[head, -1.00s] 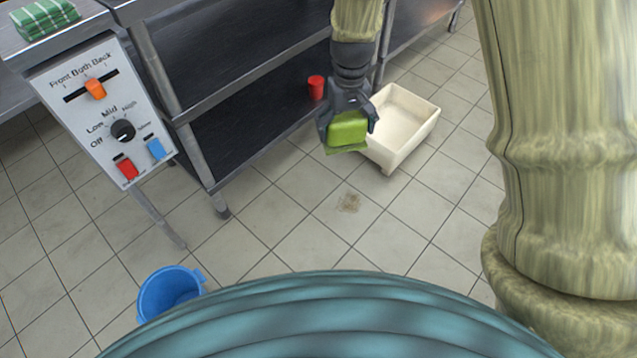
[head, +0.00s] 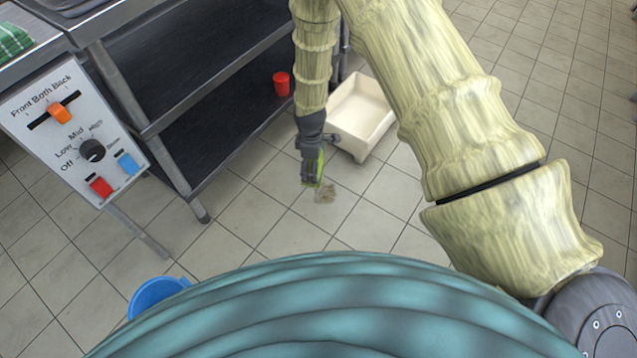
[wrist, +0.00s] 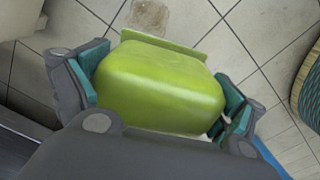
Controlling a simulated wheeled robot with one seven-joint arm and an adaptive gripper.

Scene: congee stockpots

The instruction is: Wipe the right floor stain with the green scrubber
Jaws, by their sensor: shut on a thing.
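The green scrubber (wrist: 160,88) is held between both fingers of my gripper (wrist: 165,95) in the wrist view. In the head view my gripper (head: 311,178) points down toward the floor, and the green scrubber (head: 318,167) shows as a thin green edge. The brown floor stain (head: 325,192) lies on the tiles just below and right of the gripper tip. It also shows at the top of the wrist view (wrist: 150,15), just beyond the scrubber's edge. I cannot tell whether the scrubber touches the floor. Only one stain is in view.
A white tub (head: 362,112) stands on the floor behind my gripper. A metal shelf (head: 190,100) with a red cup (head: 281,84) is at left. A control panel (head: 75,140) stands at far left, with a blue bucket (head: 155,294) below. Tiles right of the stain are clear.

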